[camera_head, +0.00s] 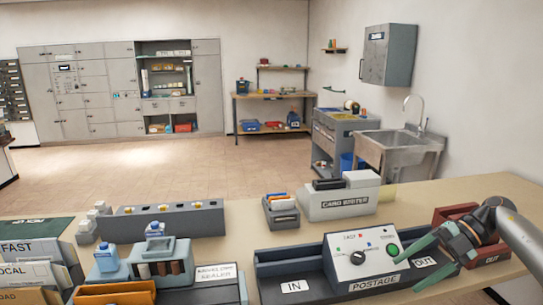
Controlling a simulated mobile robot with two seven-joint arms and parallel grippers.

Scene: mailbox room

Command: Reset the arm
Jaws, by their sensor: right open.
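My right gripper (432,253) comes in from the right edge, with its two green fingers apart and nothing seen between them. It is over the right side of the postage machine (366,262), near the "OUT" label (424,262). I cannot tell whether it touches the machine. The machine has a white sloped panel with a black dial, a green button and small red and blue marks. My left gripper is not in view.
A reddish-brown "OUT" tray (484,255) is beside my right arm. A card writer (341,199), a small card holder (281,213) and a sealer (216,284) stand on the counter. Sorting bins labelled "FAST" and "LOCAL" (29,262) are at left. Open floor (150,170) lies beyond.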

